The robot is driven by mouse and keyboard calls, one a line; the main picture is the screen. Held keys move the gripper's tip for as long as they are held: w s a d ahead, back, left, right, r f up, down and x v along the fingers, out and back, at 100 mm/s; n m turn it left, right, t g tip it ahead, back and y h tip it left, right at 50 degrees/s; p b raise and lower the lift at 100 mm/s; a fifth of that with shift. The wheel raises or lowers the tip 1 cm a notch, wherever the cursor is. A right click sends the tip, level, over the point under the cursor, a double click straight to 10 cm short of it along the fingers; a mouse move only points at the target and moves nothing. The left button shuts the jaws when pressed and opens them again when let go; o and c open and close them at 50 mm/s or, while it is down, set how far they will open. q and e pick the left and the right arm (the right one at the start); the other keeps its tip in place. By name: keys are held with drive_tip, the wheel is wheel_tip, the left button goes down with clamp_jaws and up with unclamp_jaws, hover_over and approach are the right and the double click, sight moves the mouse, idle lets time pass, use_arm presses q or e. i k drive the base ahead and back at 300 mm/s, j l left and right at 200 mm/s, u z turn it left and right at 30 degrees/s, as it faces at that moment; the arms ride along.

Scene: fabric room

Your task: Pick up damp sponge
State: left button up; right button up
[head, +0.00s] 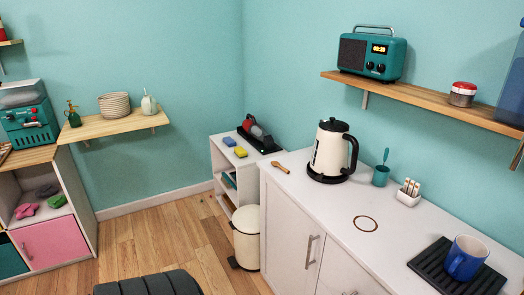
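A blue sponge (229,141) and a yellow sponge (240,152) lie side by side on top of a low white shelf unit (217,156) in the corner, in the head view. I cannot tell from here which of them is damp. No gripper of mine shows in the head view, so nothing is seen near the sponges.
A black tray (259,139) holding red and dark items sits behind the sponges. A cream bin (247,240) stands on the floor before the shelf unit. The white counter (320,213) at right carries a kettle (331,149). Wooden floor (165,245) lies open at left-centre.

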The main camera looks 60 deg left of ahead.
sight(240, 152)
drive_tip(key=u, duration=2.05)
